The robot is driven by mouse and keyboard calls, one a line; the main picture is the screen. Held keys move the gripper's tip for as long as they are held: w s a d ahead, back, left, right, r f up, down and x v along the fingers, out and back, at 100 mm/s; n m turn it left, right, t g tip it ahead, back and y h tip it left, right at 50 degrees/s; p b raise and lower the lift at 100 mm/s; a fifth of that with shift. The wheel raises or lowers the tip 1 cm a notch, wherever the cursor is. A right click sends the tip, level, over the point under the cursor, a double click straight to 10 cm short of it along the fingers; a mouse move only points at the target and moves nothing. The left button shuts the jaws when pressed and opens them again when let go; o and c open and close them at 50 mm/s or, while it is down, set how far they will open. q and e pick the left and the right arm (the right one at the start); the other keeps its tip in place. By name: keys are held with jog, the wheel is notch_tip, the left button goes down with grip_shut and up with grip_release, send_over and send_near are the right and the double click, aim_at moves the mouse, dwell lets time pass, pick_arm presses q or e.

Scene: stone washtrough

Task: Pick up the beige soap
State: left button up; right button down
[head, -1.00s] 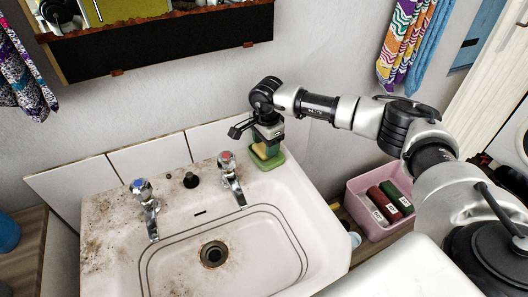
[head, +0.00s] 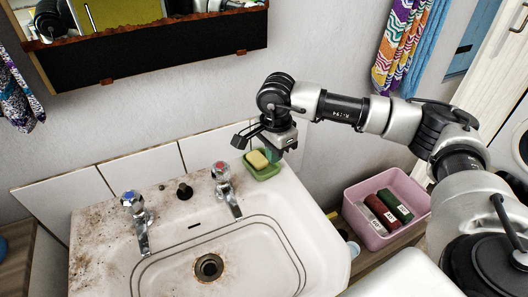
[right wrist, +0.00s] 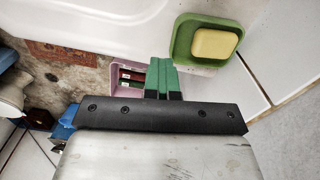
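The beige soap (head: 257,159) lies in a green soap dish (head: 264,175) on the back right corner of the washbasin. In the right wrist view, the soap (right wrist: 212,44) sits whole inside the dish (right wrist: 181,44), at the upper right. My right gripper (head: 272,155) is just right of the soap in the head view, its green fingertips partly hidden by the hand. In the right wrist view, the fingertips (right wrist: 161,62) are together with nothing between them, left of the dish and apart from the soap. My left gripper is not in view.
A stained washbasin (head: 115,245) has two taps, a blue-topped one (head: 137,215) and a red-topped one (head: 224,185), left of the dish. A white tiled backsplash (head: 135,175) stands behind.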

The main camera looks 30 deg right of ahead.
jog(key=s+r, duration=0.2)
jog(key=s, duration=0.1)
jog(key=s+r, duration=0.1)
jog(key=shift+s+a, duration=0.15)
jog(key=shift+s, duration=0.15)
jog(key=shift+c, duration=1.9)
grip_release()
